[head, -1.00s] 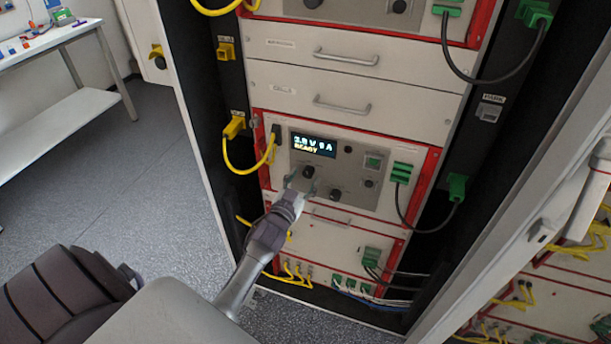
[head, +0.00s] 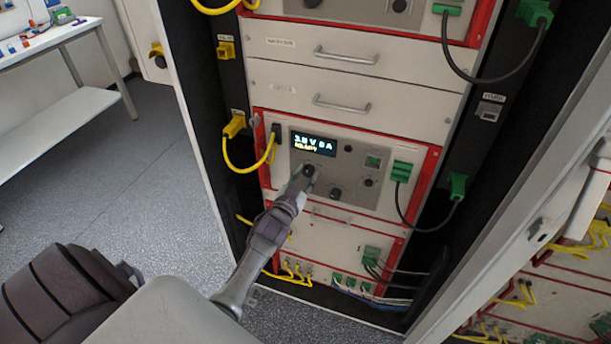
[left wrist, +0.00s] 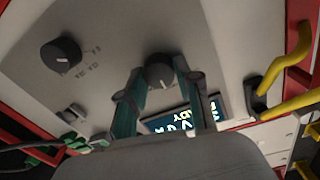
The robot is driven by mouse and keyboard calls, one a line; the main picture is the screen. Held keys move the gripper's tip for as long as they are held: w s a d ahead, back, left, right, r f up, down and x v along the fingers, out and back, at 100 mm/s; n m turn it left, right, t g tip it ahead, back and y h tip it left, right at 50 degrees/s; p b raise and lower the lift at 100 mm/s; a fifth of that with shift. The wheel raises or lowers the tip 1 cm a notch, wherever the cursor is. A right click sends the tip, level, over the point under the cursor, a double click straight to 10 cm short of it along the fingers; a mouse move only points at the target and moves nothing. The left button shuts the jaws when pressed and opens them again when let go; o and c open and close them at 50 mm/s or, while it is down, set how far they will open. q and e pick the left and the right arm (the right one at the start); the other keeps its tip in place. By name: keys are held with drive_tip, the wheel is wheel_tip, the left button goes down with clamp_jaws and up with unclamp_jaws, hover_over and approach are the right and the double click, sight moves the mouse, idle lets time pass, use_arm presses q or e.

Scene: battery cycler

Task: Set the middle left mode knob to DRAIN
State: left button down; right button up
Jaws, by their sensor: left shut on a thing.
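The middle cycler unit's panel (head: 335,170) has a lit display (head: 313,144) reading about 3.8 V 0 A, READY. The dark round left mode knob (head: 308,170) is just below the display. The fingers hide part of the knob and display in the wrist view. A second knob (left wrist: 62,53) with small markings is apart from the fingers. My right gripper is out of view.
A yellow cable (head: 245,172) loops left of the panel, and a dark cable (head: 400,208) hangs from green plugs at right. Drawers with handles (head: 342,106) are above. A rack door (head: 520,200) stands at right. Open floor (head: 150,190) lies at left.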

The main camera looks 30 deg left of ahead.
use_arm(q)
drive_tip(key=shift+m, duration=0.3)
drive_tip(key=m, duration=0.3)
drive_tip(key=shift+d+m+b, duration=0.1)
drive_tip(key=shift+m+b, duration=0.2)
drive_tip(key=shift+m, duration=1.7)
drive_tip(key=c, duration=0.8)
unclamp_jaws()
drive_tip(key=s, duration=0.4)
drive_tip(key=s+d, duration=0.1)
drive_tip(key=s, duration=0.3)
drive_tip(key=s+d, duration=0.1)
drive_tip(key=s, duration=0.2)
drive_tip(key=shift+s+d+r, duration=0.15)
drive_tip(key=shift+s+r, duration=0.1)
drive_tip(key=shift+s, duration=0.15)
